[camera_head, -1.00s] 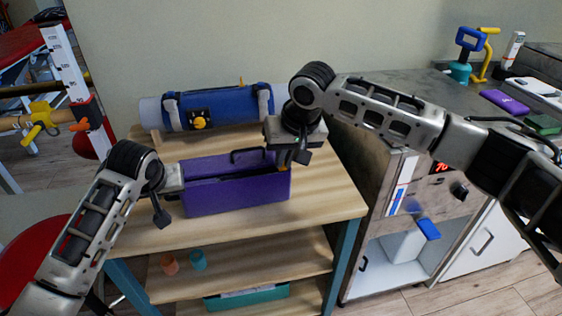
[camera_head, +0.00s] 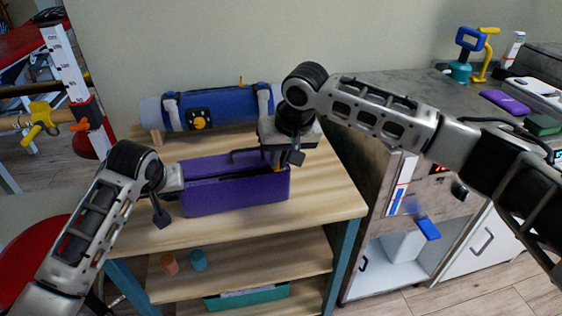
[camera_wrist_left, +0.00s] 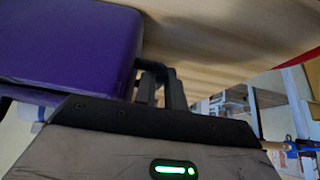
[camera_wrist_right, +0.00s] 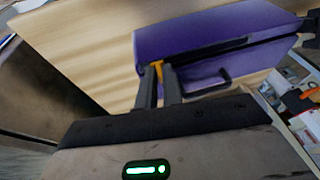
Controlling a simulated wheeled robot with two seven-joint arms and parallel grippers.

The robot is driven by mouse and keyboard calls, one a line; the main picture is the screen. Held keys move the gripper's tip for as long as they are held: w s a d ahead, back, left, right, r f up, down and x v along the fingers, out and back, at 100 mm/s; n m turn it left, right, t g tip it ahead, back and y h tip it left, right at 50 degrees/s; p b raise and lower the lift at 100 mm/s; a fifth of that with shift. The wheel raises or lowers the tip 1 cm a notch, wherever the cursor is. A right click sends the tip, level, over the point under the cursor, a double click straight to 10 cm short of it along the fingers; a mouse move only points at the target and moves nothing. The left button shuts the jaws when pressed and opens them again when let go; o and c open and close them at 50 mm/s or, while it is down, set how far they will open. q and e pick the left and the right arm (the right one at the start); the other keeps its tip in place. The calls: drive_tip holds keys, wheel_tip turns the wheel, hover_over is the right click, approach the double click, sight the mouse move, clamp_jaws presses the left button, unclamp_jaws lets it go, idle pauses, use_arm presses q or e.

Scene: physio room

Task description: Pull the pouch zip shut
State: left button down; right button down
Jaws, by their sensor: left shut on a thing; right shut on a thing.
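The purple pouch (camera_head: 235,195) stands on the wooden top of a shelf unit, with a dark open slit (camera_head: 215,177) along its top. My right gripper (camera_head: 277,164) is over the right end of the pouch. In the right wrist view its fingers are shut on the small orange zip pull (camera_wrist_right: 157,67) at one end of the slit. A black handle (camera_wrist_right: 218,85) stands on the far side of the pouch top. My left gripper (camera_head: 180,178) is shut at the pouch's left end. In the left wrist view its fingers (camera_wrist_left: 155,88) are at the pouch corner, where a dark loop shows.
A blue roll (camera_head: 220,107) with white straps lies behind the pouch. Bare wood (camera_head: 325,195) is free to the right and in front. Small cups (camera_head: 198,260) stand on the lower shelf. A grey counter (camera_head: 400,90) stands at the right.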

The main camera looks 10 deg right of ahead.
use_arm(q)
drive_tip(key=shift+d, duration=0.15)
use_arm(e)
drive_tip(key=shift+s+a, duration=0.1)
drive_tip(key=shift+a, duration=5.85)
drive_tip(key=c, duration=1.4)
unclamp_jaws()
drive_tip(key=shift+o, duration=0.2)
wheel_tip(320, 180, up, 8)
use_arm(q)
drive_tip(key=c, duration=1.5)
unclamp_jaws()
drive_tip(key=shift+r, duration=0.1)
use_arm(e)
drive_tip(key=shift+r, duration=0.1)
